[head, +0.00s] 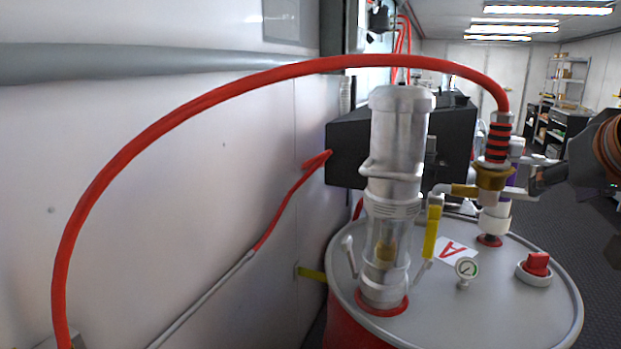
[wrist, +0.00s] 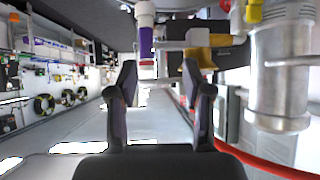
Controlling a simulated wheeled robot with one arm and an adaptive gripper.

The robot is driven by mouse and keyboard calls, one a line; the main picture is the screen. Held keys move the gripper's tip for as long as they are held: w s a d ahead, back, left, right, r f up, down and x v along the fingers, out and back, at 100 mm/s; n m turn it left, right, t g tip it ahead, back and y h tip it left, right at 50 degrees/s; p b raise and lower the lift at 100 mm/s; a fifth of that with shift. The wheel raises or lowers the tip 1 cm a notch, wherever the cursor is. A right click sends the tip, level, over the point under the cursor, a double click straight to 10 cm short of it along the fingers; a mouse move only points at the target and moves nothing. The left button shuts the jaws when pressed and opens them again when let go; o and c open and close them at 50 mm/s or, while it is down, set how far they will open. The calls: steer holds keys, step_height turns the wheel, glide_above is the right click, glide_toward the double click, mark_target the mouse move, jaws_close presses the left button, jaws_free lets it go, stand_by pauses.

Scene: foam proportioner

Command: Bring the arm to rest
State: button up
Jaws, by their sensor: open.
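My gripper (wrist: 160,82) is open in the wrist view, with its two dark fingers apart and nothing held between them. In the head view my gripper (head: 538,180) enters from the right edge, its fingertips close to the white and brass fitting (head: 491,180) on the drum. I cannot tell whether they touch it. In the wrist view, which looks upside down, a white and purple fitting (wrist: 146,38) shows beyond the fingertips, near the top.
A red hose (head: 200,103) arches over to the left. The white wall (head: 180,200) is left; open floor lies right.

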steer(key=s+a+f+n+g+y+p, duration=0.1)
steer(key=s+a+f+g+y+p, duration=0.15)
steer(key=a+f, duration=0.45)
steer(key=s+a+f+n+g+y+p, duration=0.1)
steer(key=s+a+f+g+p, duration=0.2)
steer(key=f, duration=0.8)
steer(key=s+a+f+n+g+p, duration=0.1)
steer(key=s+a+f+g+p, duration=0.2)
steer(key=s+f+g, duration=0.3)
steer(key=s+a+f, duration=0.1)
steer(key=s+f, duration=0.2)
steer(key=s, duration=0.3)
steer(key=shift+f+n, duration=0.15)
steer(key=shift+n, duration=0.25)
steer(key=shift+g, duration=0.25)
steer(key=shift+c, duration=0.2)
steer(key=shift+c, duration=0.6)
steer(key=shift+a, duration=0.15)
